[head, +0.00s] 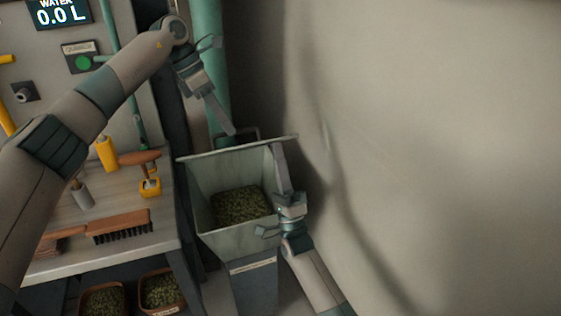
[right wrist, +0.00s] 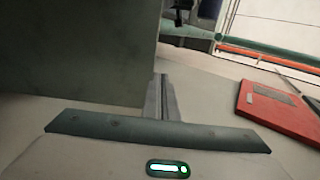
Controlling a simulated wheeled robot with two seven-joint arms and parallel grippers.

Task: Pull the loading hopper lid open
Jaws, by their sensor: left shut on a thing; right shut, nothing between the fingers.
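The loading hopper (head: 208,195) is a grey-green bin holding green pellets (head: 241,205), seen from above in the head view. Its lid (head: 215,153) stands raised at the back, seen nearly edge-on, and the hopper mouth is uncovered. My left gripper (head: 231,131) is shut on the dark lid handle (head: 250,131) behind the lid's top edge; the exact grip is small and partly hidden. My right gripper (head: 279,148) is shut and empty at the hopper's right side, its fingers reaching up near the lid's right end. Its fingers show in the right wrist view (right wrist: 160,85) beside a grey-green panel (right wrist: 75,50).
A workbench (head: 165,238) at left carries a brush (head: 120,225) and yellow-handled tools. Pellet-filled containers (head: 161,290) sit below it. A green pipe (head: 206,40) rises behind the hopper. A plain wall (head: 430,150) fills the right. A red object (right wrist: 280,115) shows in the right wrist view.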

